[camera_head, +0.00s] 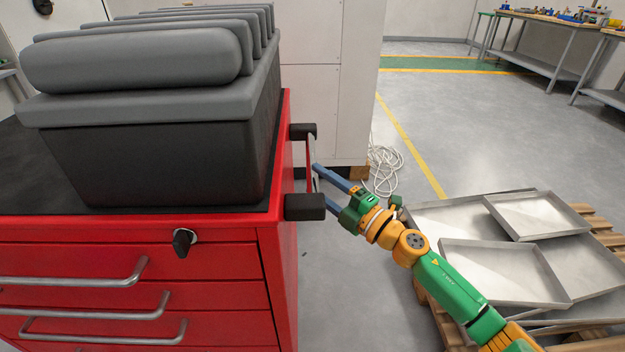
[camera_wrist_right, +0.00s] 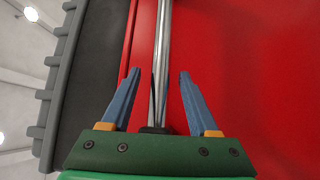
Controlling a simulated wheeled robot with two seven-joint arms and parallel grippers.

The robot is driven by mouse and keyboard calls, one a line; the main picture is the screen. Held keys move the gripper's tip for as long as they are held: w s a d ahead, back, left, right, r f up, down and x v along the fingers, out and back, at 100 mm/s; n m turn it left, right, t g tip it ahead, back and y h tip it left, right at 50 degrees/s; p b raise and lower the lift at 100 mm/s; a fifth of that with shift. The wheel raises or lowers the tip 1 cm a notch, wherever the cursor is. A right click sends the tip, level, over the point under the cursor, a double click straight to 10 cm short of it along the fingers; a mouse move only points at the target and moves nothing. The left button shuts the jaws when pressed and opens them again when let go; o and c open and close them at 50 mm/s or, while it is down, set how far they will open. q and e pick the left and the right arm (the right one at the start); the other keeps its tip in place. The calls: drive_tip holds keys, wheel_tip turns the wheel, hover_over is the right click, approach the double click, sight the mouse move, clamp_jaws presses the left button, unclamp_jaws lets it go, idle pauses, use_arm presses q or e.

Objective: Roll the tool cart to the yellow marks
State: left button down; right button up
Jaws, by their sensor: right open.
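The red tool cart (camera_head: 130,270) stands close at the left in the head view, with drawers and a lock on its front. A push handle with two black brackets (camera_head: 305,207) sticks out from its right side. In the right wrist view, the handle's metal bar (camera_wrist_right: 163,40) runs between the two blue fingers of my right gripper (camera_wrist_right: 160,76). The fingers are apart, one on each side of the bar. In the head view, my right gripper (camera_head: 320,180) is at this handle. A yellow line (camera_head: 410,147) runs along the floor beyond. My left gripper is out of view.
A grey-lidded black box (camera_head: 155,150) sits on the cart. A wooden pallet (camera_head: 445,325) with metal trays (camera_head: 500,270) lies at the right. A coiled white cable (camera_head: 383,170) lies by a white cabinet (camera_head: 330,80). Workbenches (camera_head: 550,60) stand at the back right. Open floor lies between.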

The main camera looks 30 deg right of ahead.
drive_tip(key=shift+x, duration=1.25)
clamp_jaws()
drive_tip(key=shift+f, duration=0.1)
idle(0.4)
